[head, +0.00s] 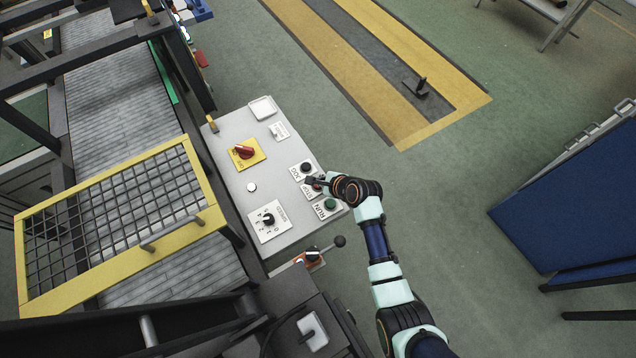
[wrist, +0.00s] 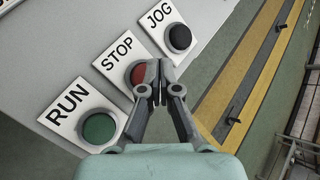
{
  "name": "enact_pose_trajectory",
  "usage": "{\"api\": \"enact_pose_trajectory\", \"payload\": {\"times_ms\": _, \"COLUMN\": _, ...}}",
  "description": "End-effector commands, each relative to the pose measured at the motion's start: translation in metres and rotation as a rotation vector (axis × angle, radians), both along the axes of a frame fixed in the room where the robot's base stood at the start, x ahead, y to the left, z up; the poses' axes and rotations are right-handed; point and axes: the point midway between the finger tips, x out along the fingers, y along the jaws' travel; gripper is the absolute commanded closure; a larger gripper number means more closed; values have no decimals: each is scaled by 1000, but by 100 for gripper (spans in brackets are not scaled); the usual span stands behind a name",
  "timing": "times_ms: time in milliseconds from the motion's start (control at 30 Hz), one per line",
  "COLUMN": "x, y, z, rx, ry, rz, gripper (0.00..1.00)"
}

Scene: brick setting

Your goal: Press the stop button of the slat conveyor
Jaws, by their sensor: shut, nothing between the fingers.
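The control panel (head: 233,187) is a light grey plate beside the slat conveyor (head: 112,105). In the wrist view the red stop button (wrist: 138,75) sits under a STOP label, between the green RUN button (wrist: 99,128) and the black JOG button (wrist: 180,37). My gripper (wrist: 155,65) is shut and empty, its fingertips over the right part of the red button and partly hiding it. I cannot tell whether they touch it. In the head view my gripper (head: 309,182) is at the STOP plate and hides part of it.
A red rotary switch on a yellow plate (head: 246,153) and a black selector knob (head: 268,219) are on the same panel. A black ball-ended lever (head: 338,242) stands near its lower end. A yellow-framed mesh guard (head: 205,190) covers part of the conveyor.

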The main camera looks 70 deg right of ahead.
Motion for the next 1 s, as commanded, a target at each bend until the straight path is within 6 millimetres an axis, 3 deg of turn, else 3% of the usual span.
{"api": "enact_pose_trajectory", "payload": {"times_ms": 1000, "x": 0, "y": 0, "z": -9, "rx": 0, "ry": 0, "rz": 0, "gripper": 100}}
